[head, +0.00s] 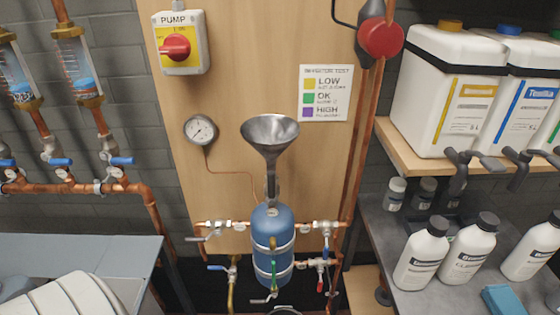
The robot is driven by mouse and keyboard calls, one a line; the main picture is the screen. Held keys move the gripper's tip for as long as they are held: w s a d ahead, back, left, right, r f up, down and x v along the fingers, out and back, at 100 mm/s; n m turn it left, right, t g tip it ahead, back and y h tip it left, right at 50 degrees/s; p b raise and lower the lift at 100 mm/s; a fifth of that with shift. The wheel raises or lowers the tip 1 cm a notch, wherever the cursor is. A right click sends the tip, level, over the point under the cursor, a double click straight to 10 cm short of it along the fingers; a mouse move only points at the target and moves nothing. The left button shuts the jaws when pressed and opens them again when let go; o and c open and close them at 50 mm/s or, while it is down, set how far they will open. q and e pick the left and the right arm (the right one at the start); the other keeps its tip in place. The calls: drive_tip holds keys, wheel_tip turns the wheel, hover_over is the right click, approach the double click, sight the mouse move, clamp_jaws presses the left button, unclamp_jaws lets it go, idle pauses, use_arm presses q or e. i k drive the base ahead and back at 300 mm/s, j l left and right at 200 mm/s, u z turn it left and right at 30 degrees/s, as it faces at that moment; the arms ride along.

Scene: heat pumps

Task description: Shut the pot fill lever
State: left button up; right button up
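The blue pot (272,247) stands upright on the wooden board, strapped by metal bands. A steel funnel (270,132) sits above it, joined by a narrow neck (271,185). A fill lever on this neck is too small to make out, so I cannot tell its position. Small grey-handled valves sit on the copper pipe left (208,230) and right (326,235) of the pot. Below are a blue-handled valve (220,268) and a red-handled valve (321,275). Another small lever (264,299) is under the pot. Neither of my grippers is in view.
A pump switch (180,45) and pressure gauge (200,130) are on the board. Large white jugs (453,85) stand on the right shelf, with bottles (422,255) below. Copper pipes with blue levers (60,162) run at left. A round rim (285,311) shows under the pot.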

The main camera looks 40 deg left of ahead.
sight(272, 198)
drive_tip(key=u, duration=1.15)
